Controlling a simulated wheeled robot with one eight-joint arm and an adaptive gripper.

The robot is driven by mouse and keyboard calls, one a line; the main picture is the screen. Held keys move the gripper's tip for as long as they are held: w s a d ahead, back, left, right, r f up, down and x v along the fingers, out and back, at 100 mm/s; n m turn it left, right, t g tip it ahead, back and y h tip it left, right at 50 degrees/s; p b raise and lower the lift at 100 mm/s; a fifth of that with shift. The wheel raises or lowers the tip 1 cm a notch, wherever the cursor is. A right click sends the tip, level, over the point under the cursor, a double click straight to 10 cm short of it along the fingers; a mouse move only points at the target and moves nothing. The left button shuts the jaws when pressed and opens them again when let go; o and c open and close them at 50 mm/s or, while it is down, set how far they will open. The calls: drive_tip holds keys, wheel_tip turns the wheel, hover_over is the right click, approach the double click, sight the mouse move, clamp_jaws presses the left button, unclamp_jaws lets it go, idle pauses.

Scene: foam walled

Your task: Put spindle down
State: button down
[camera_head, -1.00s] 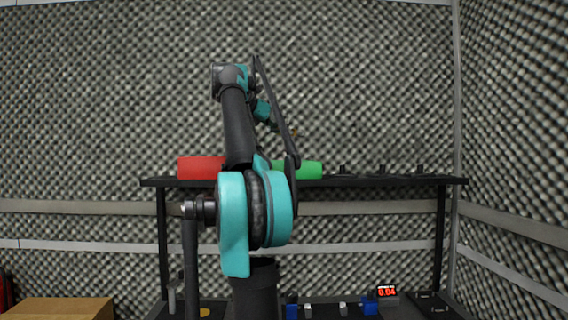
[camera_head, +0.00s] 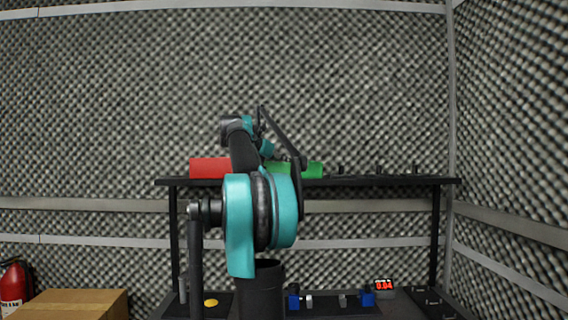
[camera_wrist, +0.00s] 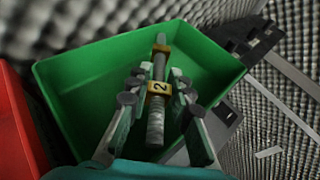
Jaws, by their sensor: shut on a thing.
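I cannot tell whether the spindle touches the bin. In the head view the green bin (camera_head: 314,169) stands on the upper shelf, partly behind my arm. My gripper and the spindle are hidden or too small there.
A red bin (camera_head: 208,168) stands left of the green one on the shelf (camera_head: 390,181). Several small dark holders (camera_head: 378,169) stand to the right. Below are blue vise-like blocks (camera_head: 367,296), a red-digit display (camera_head: 384,285) and a yellow disc (camera_head: 211,303). A cardboard box (camera_head: 75,303) is at lower left.

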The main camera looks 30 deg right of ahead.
drive_tip(key=shift+f, duration=0.35)
drive_tip(key=c, duration=1.4)
unclamp_jaws()
drive_tip(key=shift+o, duration=0.2)
drive_tip(key=shift+r, duration=0.15)
drive_tip(key=shift+a+r, duration=0.2)
drive_tip(key=shift+r, duration=0.1)
drive_tip(key=v, duration=1.1)
drive_tip(key=shift+s+a+r, duration=0.15)
drive_tip(key=shift+a, duration=0.1)
